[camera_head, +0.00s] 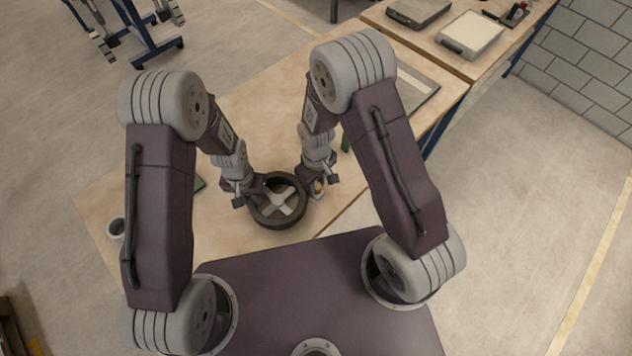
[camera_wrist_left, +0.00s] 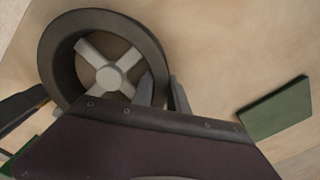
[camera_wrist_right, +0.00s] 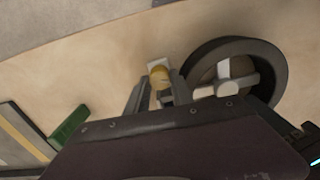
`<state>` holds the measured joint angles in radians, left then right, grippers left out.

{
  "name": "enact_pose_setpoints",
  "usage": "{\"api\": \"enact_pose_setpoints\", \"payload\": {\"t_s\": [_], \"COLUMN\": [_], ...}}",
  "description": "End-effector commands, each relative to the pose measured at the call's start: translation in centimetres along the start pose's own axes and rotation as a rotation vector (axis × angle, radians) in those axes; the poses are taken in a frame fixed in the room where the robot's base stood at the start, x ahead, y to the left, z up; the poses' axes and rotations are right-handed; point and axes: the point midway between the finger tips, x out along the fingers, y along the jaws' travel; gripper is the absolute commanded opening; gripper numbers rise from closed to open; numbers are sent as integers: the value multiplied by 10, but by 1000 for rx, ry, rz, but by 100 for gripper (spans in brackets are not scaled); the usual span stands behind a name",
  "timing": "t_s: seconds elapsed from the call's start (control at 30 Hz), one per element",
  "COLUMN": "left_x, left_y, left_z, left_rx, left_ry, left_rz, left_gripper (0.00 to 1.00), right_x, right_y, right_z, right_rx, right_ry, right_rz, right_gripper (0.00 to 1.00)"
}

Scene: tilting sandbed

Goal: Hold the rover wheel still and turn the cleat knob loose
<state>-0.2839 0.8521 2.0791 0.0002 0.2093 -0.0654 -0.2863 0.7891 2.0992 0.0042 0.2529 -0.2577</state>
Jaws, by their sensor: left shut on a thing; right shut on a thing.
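The rover wheel (camera_head: 278,222) is a dark ring with pale cross-shaped spokes, lying on the wooden table; it also shows in the left wrist view (camera_wrist_left: 53,62) and the right wrist view (camera_wrist_right: 258,48). My left gripper (camera_wrist_left: 162,92) is shut on the wheel's rim, one finger inside the ring and one outside. The cleat knob (camera_wrist_right: 160,75) is a small yellowish piece beside the wheel, with a pale part behind it; it is small in the head view (camera_head: 318,187). My right gripper (camera_wrist_right: 158,95) is shut on the knob, a finger on each side. Its lower part is hidden.
A green block (camera_wrist_left: 275,107) lies on the table near the wheel, and another green block (camera_wrist_right: 69,127) shows in the right wrist view. Trays (camera_head: 470,35) lie at the far right. The table's middle is mostly clear.

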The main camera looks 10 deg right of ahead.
Motion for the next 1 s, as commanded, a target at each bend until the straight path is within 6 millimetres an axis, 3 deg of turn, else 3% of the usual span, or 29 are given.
{"api": "enact_pose_setpoints", "payload": {"t_s": [1.0], "left_x": [0], "left_y": [-1], "left_z": [2], "left_rx": [2], "left_ry": [-7], "left_rz": [0], "left_gripper": [0], "right_x": [0], "right_y": [1], "right_z": [1], "right_rx": [-964], "right_ry": [-2], "right_rz": [-1], "right_gripper": [0]}}
